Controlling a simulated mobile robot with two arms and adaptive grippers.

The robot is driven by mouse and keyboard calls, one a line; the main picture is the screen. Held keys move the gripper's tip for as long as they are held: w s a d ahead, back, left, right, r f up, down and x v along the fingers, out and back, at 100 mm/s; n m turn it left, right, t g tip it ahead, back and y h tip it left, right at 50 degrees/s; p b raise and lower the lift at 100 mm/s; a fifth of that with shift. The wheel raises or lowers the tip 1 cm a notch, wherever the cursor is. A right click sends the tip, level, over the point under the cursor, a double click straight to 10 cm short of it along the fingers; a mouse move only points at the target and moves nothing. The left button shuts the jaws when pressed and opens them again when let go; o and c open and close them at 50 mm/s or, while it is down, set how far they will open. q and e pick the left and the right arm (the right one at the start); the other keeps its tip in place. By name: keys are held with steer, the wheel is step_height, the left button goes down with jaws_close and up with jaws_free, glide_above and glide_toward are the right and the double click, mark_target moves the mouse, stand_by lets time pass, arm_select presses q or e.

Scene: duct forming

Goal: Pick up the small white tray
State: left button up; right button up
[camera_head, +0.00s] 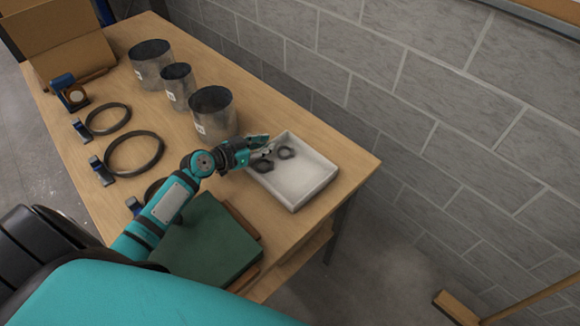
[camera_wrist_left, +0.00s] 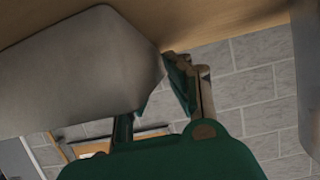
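The small white tray (camera_head: 310,184) lies flat on the wooden table near its right end. Two dark ring-like parts (camera_head: 264,166) lie inside it. My left gripper (camera_head: 264,146) is at the tray's back left corner, its fingers by the rim. In the left wrist view the fingers (camera_wrist_left: 158,105) stand apart. A pale grey body (camera_wrist_left: 75,75), which looks like the tray, reaches between them and partly hides one finger. I cannot tell whether the fingers touch it. My right gripper is not in view.
Several metal duct pieces (camera_head: 213,113) stand along the table's back; the nearest is just left of the tray. Black rings (camera_head: 134,153) and blue-grey clamps lie at the front left. A brick wall (camera_head: 430,100) rises behind.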

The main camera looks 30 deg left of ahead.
arm_select(q)
steer(key=shift+w+d+f, duration=0.15)
steer(key=shift+w+f, duration=0.05)
steer(key=shift+w, duration=0.2)
steer(key=shift+s, duration=0.1)
jaws_close()
steer(key=shift+r, duration=0.15)
